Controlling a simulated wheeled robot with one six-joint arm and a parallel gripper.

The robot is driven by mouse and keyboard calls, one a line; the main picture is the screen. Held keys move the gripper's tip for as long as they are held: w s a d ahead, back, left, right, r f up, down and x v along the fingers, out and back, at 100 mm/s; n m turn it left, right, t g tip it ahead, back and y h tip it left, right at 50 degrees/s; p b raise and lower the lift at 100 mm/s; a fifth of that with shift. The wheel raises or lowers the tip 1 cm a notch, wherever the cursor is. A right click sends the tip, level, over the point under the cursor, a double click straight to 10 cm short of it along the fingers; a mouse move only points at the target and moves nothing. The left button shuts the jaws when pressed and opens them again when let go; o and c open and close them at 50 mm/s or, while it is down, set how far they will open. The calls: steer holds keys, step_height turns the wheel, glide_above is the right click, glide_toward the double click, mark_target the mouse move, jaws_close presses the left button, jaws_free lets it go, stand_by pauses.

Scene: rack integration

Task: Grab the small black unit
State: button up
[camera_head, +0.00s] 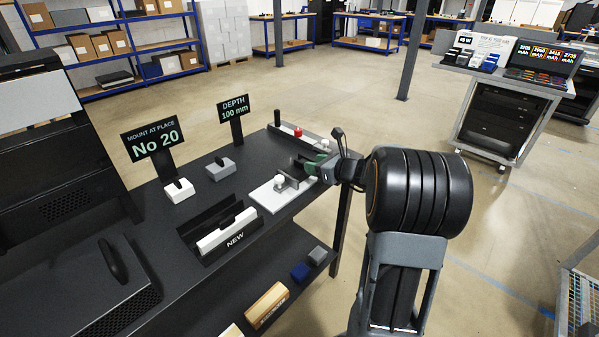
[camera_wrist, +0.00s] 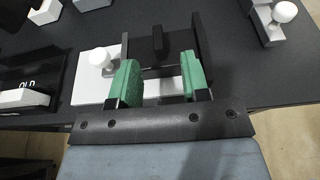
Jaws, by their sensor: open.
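A small black unit with an upright black handle (camera_wrist: 158,42) lies ahead of and between my fingers in the wrist view. Dark upright walls stand on both sides of it; I cannot tell whether they belong to it. In the head view the dark unit (camera_head: 303,164) is partly hidden by my gripper at the table's right side. My gripper (camera_wrist: 158,68) has green finger pads, spread apart with nothing clamped between them. It also shows in the head view (camera_head: 314,164), low over a white plate (camera_head: 268,198) with a white knob (camera_head: 280,181).
Signs read "No 20" (camera_head: 152,139) and "DEPTH 100 mm" (camera_head: 234,107). A red knob (camera_head: 298,132) stands at the table's far end.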

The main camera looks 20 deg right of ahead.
mark_target(301, 162)
steer(key=shift+x, duration=2.7)
steer(key=shift+s+a, duration=0.1)
jaws_close()
